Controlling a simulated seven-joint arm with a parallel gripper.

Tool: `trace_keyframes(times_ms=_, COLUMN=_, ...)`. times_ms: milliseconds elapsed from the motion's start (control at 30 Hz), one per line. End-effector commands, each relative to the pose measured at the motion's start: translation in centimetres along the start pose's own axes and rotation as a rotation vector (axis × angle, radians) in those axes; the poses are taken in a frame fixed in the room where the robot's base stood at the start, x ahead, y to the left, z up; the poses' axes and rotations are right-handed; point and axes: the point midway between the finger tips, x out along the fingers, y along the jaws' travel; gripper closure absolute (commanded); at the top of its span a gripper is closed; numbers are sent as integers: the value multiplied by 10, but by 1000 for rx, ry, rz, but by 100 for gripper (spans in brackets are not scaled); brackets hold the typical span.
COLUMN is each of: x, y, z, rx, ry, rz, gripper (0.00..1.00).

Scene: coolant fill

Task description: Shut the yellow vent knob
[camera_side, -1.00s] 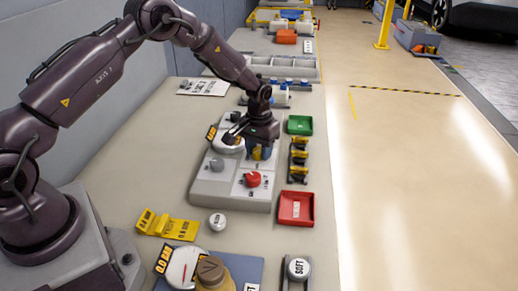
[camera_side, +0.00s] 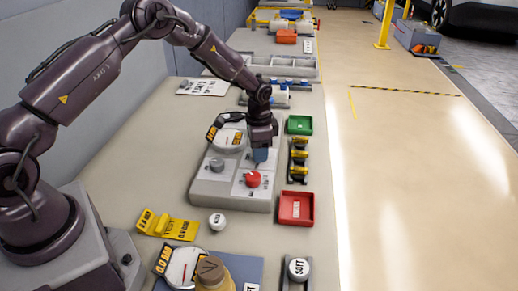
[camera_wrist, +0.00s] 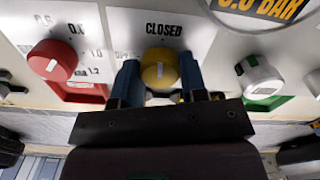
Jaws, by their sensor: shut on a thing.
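The yellow vent knob (camera_wrist: 159,62) sits on a light panel in the wrist view, just below the printed word CLOSED. A short white mark on it appears to run up toward that word. My gripper (camera_wrist: 159,78) is shut on the knob, with one blue finger on each side. A second label at the knob's left is partly covered by the left finger. In the side view my gripper (camera_side: 261,155) points down at the grey control panel (camera_side: 207,188), and the yellow knob is hidden behind the fingers.
A red knob (camera_side: 253,179) and a grey knob (camera_side: 217,165) stand close by on the panel. A round gauge (camera_side: 229,139) is behind. Red (camera_side: 297,208) and green (camera_side: 299,125) trays and a rack of yellow-topped parts (camera_side: 298,158) lie to the right.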

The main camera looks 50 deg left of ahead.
Motion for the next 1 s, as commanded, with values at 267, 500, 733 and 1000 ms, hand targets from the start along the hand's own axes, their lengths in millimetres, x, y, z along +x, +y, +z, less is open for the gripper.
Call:
trace_keyframes(times_ms=267, x=-1, y=0, z=1, rx=69, ry=-3, rz=1, gripper=84)
trace_keyframes(times_ms=500, x=-1, y=0, z=1, rx=78, ry=-4, rz=1, gripper=84)
trace_keyframes(times_ms=733, x=-1, y=0, z=1, rx=77, ry=-4, rz=1, gripper=58)
trace_keyframes(times_ms=1000, x=0, y=0, z=0, rx=77, ry=-2, rz=0, gripper=35)
